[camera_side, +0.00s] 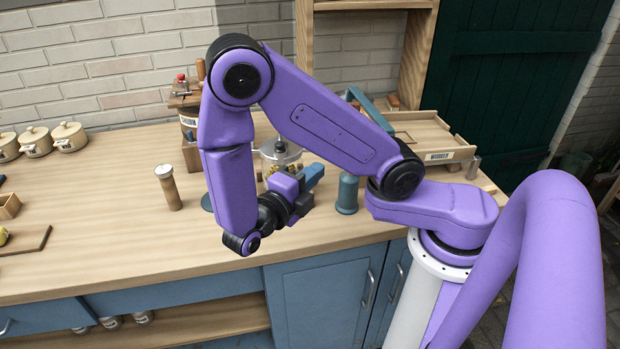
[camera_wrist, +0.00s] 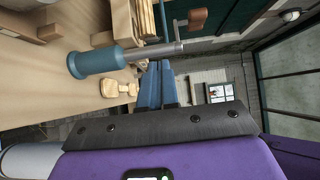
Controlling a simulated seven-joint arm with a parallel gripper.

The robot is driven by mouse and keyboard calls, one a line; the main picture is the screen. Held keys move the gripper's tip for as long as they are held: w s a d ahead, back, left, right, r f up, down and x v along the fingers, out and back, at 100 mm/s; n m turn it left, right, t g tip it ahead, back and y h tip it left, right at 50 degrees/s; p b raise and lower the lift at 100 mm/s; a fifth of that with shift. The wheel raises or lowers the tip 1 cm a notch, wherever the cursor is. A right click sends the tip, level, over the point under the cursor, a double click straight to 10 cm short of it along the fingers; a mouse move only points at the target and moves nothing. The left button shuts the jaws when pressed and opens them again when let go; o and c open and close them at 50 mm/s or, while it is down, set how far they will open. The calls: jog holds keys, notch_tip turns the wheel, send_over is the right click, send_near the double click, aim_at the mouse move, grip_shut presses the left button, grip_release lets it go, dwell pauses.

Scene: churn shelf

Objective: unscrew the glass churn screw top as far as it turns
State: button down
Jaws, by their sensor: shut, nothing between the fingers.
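The glass churn (camera_side: 283,153) stands on the wooden counter in the side view. Its grey metal screw top shows behind my gripper and arm, and some yellowish content shows below it. The churn does not show in the wrist view. I cannot tell the exact gap between gripper and churn.
A teal cylinder (camera_side: 347,194) stands right of my gripper; it also shows in the wrist view (camera_wrist: 98,61). A wooden tool (camera_side: 168,187) stands left. A wooden tray (camera_side: 430,137) lies back right, and cream pots (camera_side: 67,137) stand far left.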

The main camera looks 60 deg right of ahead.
jog(key=w+a, duration=0.4)
jog(key=a, duration=0.1)
jog(key=w+d, duration=0.2)
jog(key=d, duration=1)
jog(key=shift+w+d+f, duration=0.15)
jog(key=shift+w+d, duration=0.15)
jog(key=shift+d, duration=0.1)
